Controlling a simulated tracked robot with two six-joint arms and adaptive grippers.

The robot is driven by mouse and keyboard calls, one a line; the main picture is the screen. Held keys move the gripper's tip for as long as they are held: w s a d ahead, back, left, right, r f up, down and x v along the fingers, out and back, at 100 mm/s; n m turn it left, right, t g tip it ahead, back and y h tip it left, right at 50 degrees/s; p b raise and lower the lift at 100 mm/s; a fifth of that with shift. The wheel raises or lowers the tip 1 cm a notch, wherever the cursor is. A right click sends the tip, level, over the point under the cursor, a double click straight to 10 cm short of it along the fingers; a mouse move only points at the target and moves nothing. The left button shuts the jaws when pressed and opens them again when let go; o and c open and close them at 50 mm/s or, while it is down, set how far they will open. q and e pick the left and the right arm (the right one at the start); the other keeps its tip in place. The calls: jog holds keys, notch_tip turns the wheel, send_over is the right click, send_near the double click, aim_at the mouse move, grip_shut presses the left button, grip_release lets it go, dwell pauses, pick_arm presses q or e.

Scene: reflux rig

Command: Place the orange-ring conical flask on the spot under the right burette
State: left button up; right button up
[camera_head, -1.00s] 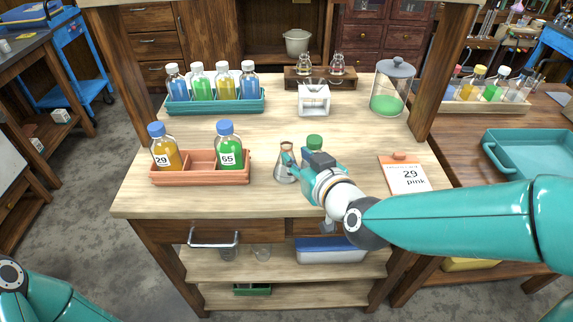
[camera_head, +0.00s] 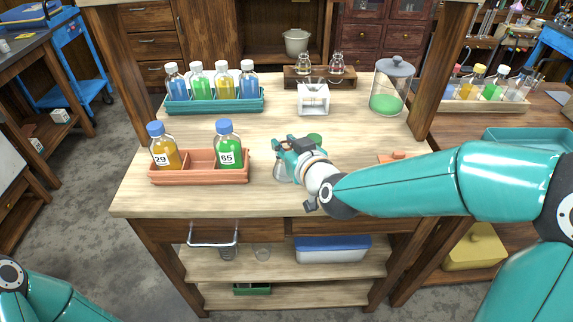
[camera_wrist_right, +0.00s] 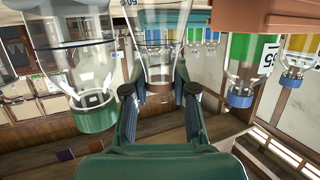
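A clear conical flask (camera_head: 281,173) stands on the near middle of the bench. My right gripper (camera_head: 290,150) is at its neck from above and hides its top in the head view. In the right wrist view the flask (camera_wrist_right: 158,55) appears upside down, its neck between the fingers of my right gripper (camera_wrist_right: 158,92). Narrow gaps show between neck and fingers, so the gripper looks open around it. The orange ring is hidden now. My left gripper is out of view. I cannot make out a burette or the spot under one.
A green-capped bottle (camera_wrist_right: 95,115) stands close beside the flask. An orange tray (camera_head: 200,180) with bottles 29 and 65 is at left. A teal bottle rack (camera_head: 215,106), white stand (camera_head: 313,98), wooden flask rack (camera_head: 318,82) and lidded jar (camera_head: 392,90) stand behind.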

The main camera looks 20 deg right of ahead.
grip_shut()
jog(key=shift+r, duration=0.2)
